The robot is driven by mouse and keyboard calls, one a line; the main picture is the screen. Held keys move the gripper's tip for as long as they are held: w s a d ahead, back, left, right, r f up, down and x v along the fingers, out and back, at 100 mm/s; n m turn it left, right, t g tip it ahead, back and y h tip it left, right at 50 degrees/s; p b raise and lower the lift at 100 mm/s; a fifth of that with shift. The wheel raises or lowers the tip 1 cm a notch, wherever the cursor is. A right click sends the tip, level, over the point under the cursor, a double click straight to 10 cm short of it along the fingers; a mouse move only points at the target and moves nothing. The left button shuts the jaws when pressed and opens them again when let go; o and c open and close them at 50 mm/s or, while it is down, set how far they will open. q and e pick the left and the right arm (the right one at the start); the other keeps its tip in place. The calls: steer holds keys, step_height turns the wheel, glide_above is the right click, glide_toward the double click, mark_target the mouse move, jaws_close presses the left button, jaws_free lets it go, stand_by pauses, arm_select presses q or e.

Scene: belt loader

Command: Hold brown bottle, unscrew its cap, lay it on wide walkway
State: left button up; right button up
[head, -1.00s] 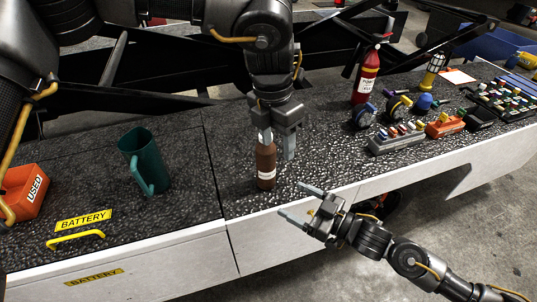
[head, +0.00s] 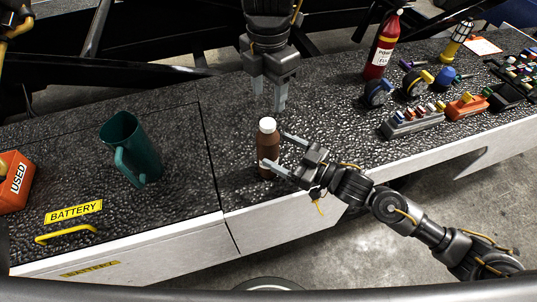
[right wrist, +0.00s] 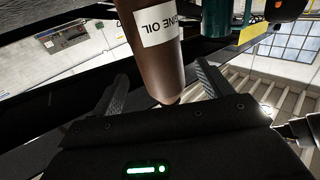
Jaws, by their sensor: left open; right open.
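The brown bottle (head: 267,150) stands upright on the walkway (head: 320,140), with its white cap (head: 267,125) on top. My left gripper (head: 269,100) is open above and a little behind the cap, pointing down and apart from it. My right gripper (head: 277,150) is open, its two fingers on either side of the bottle from the right. In the right wrist view the bottle (right wrist: 153,50), with a white label, lies between the spread fingers. Contact with the fingers cannot be told.
A green jug (head: 140,160) and an orange bin (head: 14,182) marked USED stand left. A yellow handle (head: 66,233) lies near the BATTERY label. A red extinguisher (head: 381,48) and an orange-grey tool row (head: 414,122) stand right. The walkway between is clear.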

mark_target(268, 122)
arm_select(q)
steer(key=shift+a, duration=0.1)
arm_select(e)
steer(key=x, duration=0.5)
steer(key=shift+w+a+r, duration=0.1)
steer(key=shift+w+a, duration=0.05)
steer(key=shift+a, duration=0.25)
steer(key=shift+w+a, duration=0.2)
jaws_close()
arm_select(q)
steer(key=m, duration=1)
steer(key=shift+m, duration=0.4)
steer(key=m, duration=0.4)
steer(key=shift+m, duration=0.4)
steer(key=m, duration=0.6)
steer(key=shift+m, duration=0.4)
steer(key=shift+f, duration=4)
